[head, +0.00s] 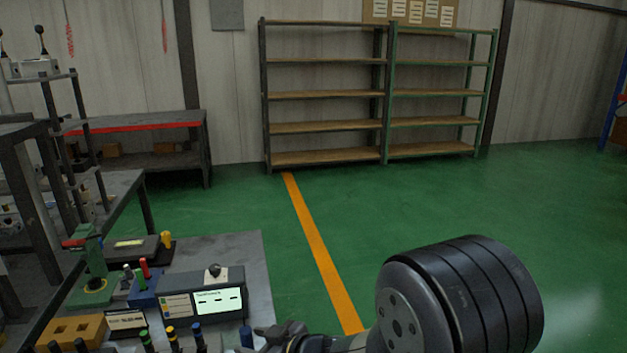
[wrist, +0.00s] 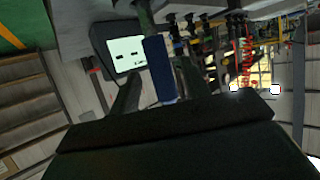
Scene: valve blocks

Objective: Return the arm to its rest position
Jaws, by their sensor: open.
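My arm reaches in from the bottom right of the head view, with a large dark round joint. My gripper (head: 270,334) is low in the head view, partly cut off by the bottom edge, just right of a small blue piece (head: 246,337). In the wrist view my gripper (wrist: 158,80) has its two dark fingers apart. A blue upright piece (wrist: 157,60) shows between them in the picture; whether it touches either finger I cannot tell.
A box with a lit screen (head: 218,301) stands on the grey bench (head: 255,262), close left of my gripper. Coloured pegs, a blue block (head: 146,289) and a yellow block (head: 72,331) crowd the bench. Shelves (head: 325,95) stand far back. The green floor (head: 400,215) is clear.

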